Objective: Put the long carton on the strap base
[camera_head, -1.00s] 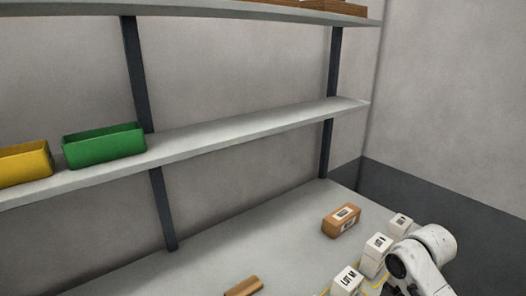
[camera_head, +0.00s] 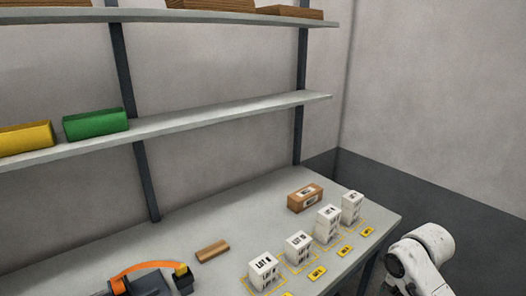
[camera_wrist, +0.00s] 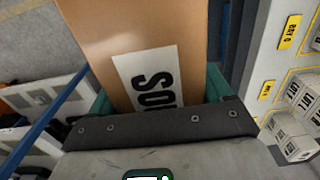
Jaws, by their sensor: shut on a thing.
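A brown carton (camera_wrist: 135,30) with a white label, its lettering partly hidden, fills the upper middle of the wrist view. My gripper (camera_wrist: 158,92) is shut on it, with a teal finger on each side. The carton's far end runs out of the frame, so its full length is hidden. In the head view, a dark base with an orange strap arched over it (camera_head: 143,268), likely the strap base, is at the table's lower left, partly cut off. My gripper and the held carton are outside the head view.
White box stacks (camera_head: 298,247) stand in a row in yellow outlines, with yellow tags (camera_head: 345,250) before them. Another brown carton (camera_head: 305,197) lies behind them. A wooden block (camera_head: 212,251) lies left of the row. Green (camera_head: 96,124) and yellow (camera_head: 26,137) bins sit on the shelf.

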